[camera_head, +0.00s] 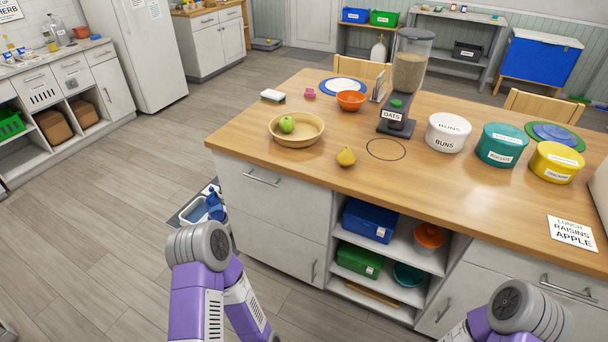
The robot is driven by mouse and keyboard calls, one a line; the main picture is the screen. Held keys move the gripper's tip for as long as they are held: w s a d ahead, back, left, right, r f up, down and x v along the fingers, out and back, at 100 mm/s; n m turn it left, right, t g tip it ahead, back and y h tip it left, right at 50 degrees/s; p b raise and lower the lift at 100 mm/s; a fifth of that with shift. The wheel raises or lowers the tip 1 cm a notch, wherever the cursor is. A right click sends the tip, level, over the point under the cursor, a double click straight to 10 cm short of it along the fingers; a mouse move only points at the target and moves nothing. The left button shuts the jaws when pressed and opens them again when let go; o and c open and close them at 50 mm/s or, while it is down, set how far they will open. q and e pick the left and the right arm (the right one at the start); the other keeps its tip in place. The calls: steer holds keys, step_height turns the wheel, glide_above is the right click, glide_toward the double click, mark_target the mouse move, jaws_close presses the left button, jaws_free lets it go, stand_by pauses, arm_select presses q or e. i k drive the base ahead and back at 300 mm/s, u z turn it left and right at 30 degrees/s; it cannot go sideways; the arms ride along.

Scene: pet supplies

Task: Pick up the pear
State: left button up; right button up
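The yellow pear (346,157) sits on the wooden top of the kitchen island (430,185), close to its front edge. It stands clear of other things, between a wooden bowl and a dark ring marked on the wood. Parts of both my purple and grey arms show at the bottom of the view, in front of the island and below its top. Neither gripper can be seen, and neither arm touches the pear.
A wooden bowl (297,129) with a green apple (287,124) is left of the pear. An oats dispenser (404,85) stands behind. White (448,132), teal (502,145) and yellow (556,162) canisters and a printed card (572,233) are to the right. Wood around the pear is bare.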

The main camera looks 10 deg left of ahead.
mark_target(346, 158)
steer(key=k, duration=0.5)
steer(key=u, duration=1.45)
steer(key=i, duration=1.25)
steer(key=z, duration=0.2)
